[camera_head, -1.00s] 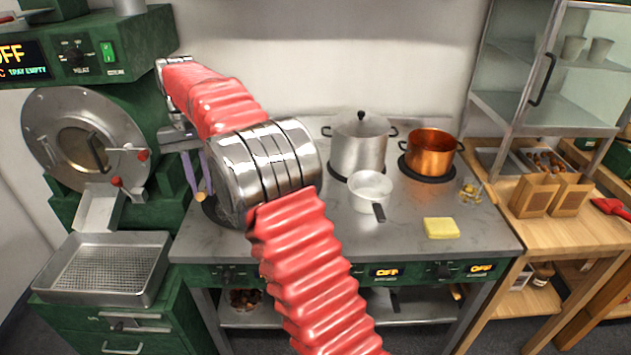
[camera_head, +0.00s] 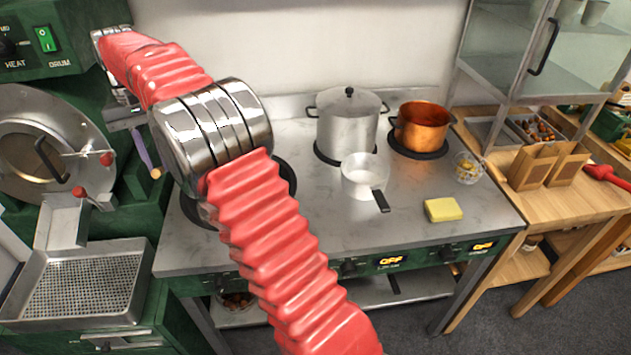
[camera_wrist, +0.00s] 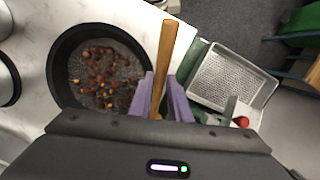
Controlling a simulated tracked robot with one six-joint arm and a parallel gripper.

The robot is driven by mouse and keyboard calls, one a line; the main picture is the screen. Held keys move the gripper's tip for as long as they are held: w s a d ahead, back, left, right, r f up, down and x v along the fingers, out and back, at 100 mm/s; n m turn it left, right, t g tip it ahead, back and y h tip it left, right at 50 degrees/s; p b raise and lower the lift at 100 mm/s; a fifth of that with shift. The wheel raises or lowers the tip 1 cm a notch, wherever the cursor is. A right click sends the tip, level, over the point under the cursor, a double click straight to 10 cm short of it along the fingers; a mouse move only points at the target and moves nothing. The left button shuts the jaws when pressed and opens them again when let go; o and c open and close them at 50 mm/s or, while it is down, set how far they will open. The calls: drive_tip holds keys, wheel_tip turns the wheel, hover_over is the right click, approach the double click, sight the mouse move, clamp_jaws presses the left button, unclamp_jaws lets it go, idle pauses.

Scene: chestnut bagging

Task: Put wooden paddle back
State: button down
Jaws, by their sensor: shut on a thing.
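The wooden paddle (camera_wrist: 167,50) shows in the wrist view as a long wooden piece rising from between the purple fingers of my gripper (camera_wrist: 166,98). My gripper is shut on it. In the head view the purple fingers (camera_head: 143,150) hang at the left, beside the stove, with the paddle's wooden tip (camera_head: 155,173) just below them. Most of the paddle is hidden there behind my red arm. In the wrist view a dark pan (camera_wrist: 66,64) with chestnuts lies left of the paddle, apart from the fingers.
On the stove are a lidded steel pot (camera_head: 347,125), a copper pot (camera_head: 421,127), a small white saucepan (camera_head: 362,170) and a yellow sponge (camera_head: 443,209). The roaster's mesh tray (camera_head: 85,285) is at lower left. Paper bags (camera_head: 545,166) stand on the wooden counter at right.

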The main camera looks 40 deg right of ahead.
drive_tip(key=shift+d, duration=0.2)
drive_tip(key=s+d+f+m+t+h, duration=0.15)
drive_tip(key=s+d, duration=0.25)
drive_tip(key=d, duration=0.4)
drive_tip(key=s+d+f+t+y, duration=0.15)
drive_tip(key=s+d, duration=0.25)
drive_tip(key=d, duration=0.5)
drive_tip(key=s+d+f+m+t+h, duration=0.1)
drive_tip(key=s+d+f, duration=0.1)
drive_tip(key=s+d, duration=0.3)
drive_tip(key=s+d+f+m+t+h, duration=0.1)
drive_tip(key=s+d, duration=0.4)
drive_tip(key=s, duration=0.6)
wheel_tip(320, 180, down, 2)
drive_tip(key=shift+s+f+t+h, duration=0.1)
drive_tip(key=shift+s+t+h, duration=0.25)
drive_tip(key=shift+t+h, duration=0.2)
drive_tip(key=shift+d+f, duration=0.1)
drive_tip(key=shift+f, duration=0.05)
drive_tip(key=shift+f, duration=4.35)
drive_tip(key=shift+f, duration=0.3)
